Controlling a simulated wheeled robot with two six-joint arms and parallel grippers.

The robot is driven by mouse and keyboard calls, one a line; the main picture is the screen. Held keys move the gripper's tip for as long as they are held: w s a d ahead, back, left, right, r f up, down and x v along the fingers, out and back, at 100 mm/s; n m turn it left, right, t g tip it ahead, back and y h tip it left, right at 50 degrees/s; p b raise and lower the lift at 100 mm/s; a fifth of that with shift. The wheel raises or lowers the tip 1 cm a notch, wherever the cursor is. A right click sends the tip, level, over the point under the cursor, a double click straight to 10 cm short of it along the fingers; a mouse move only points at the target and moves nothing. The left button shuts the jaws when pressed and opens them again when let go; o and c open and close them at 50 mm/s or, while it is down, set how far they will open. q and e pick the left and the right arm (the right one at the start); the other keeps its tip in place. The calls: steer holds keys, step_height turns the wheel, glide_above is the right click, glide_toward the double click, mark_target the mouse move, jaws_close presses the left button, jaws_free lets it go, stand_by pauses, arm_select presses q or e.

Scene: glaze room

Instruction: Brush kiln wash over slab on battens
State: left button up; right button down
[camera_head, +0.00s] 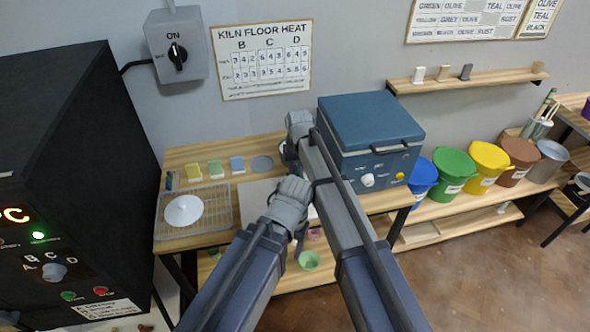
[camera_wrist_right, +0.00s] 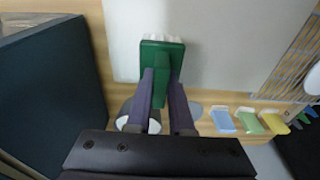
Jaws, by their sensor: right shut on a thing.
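The pale grey slab (camera_head: 258,194) lies flat on the wooden table, partly hidden by my arms in the head view. It fills the upper middle of the right wrist view (camera_wrist_right: 225,40). I cannot see the battens. My right gripper (camera_wrist_right: 161,82) is shut on a green-handled brush (camera_wrist_right: 163,58). The brush's white bristles are over the slab near its edge; I cannot tell if they touch. My left gripper (camera_head: 297,228) is over the table's front side, its fingers mostly hidden; I cannot tell whether it is open.
A blue box kiln (camera_head: 370,122) stands right of the slab. A wire rack (camera_head: 218,221) with a white disc (camera_head: 184,210) is at left. Coloured test tiles (camera_head: 214,168) and a grey disc (camera_head: 262,163) lie behind. A white round vessel (camera_wrist_right: 128,124) is beside my right gripper.

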steer(key=shift+s, duration=1.6)
arm_select(q)
steer(key=shift+w+d, duration=0.2)
steer(key=shift+w, duration=0.1)
arm_select(e)
steer(key=shift+d, duration=0.1)
arm_select(q)
steer(key=shift+s+a, duration=0.1)
steer(key=shift+s, duration=0.05)
arm_select(e)
steer(key=shift+s+d, duration=0.3)
steer(key=shift+s, duration=0.45)
steer(key=shift+s+d, duration=0.25)
steer(key=shift+s, duration=0.5)
steer(key=shift+s+d, duration=0.25)
steer(key=shift+s, duration=0.5)
steer(key=shift+s+d, duration=0.25)
steer(key=shift+s, duration=0.45)
steer(key=shift+s+d, duration=0.3)
steer(key=shift+s, duration=0.5)
steer(key=shift+s+d, duration=0.25)
steer(key=shift+s, duration=0.55)
